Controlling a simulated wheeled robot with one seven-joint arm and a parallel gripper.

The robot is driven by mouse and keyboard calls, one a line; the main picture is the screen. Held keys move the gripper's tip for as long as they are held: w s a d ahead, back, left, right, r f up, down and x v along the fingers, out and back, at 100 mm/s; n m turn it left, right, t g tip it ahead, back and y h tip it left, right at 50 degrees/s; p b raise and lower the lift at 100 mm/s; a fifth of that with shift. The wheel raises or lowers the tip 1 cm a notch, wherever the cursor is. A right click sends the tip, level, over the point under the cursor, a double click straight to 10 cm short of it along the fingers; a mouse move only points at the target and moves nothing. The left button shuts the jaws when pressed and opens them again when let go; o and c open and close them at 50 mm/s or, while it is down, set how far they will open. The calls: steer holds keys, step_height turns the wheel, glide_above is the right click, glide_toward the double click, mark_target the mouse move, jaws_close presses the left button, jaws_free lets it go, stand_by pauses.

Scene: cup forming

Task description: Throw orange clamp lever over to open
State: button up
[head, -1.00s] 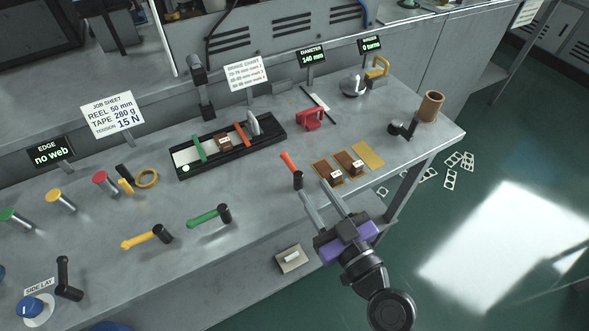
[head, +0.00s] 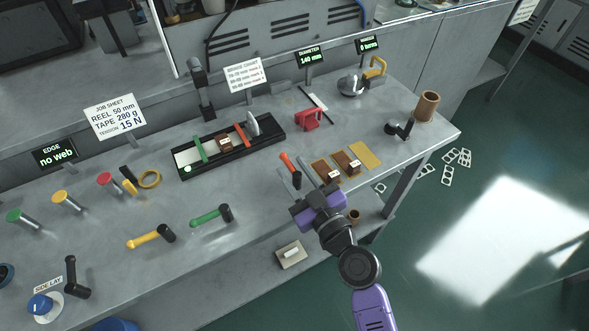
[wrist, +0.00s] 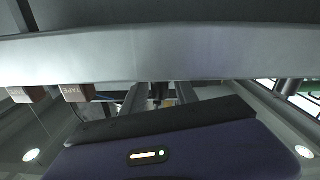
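The orange clamp lever (head: 288,163) stands near the front edge of the bench in the head view, its orange handle leaning up and left from a black pivot. I cannot tell whether a finger touches the lever.
Brown blocks on tan pads (head: 352,166) lie right of my fingers. A black track (head: 185,174) and a red tool (head: 308,119) are behind. The bench edge runs close under my gripper.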

steer(key=shift+c, duration=0.2)
jaws_close()
stand_by(1.2)
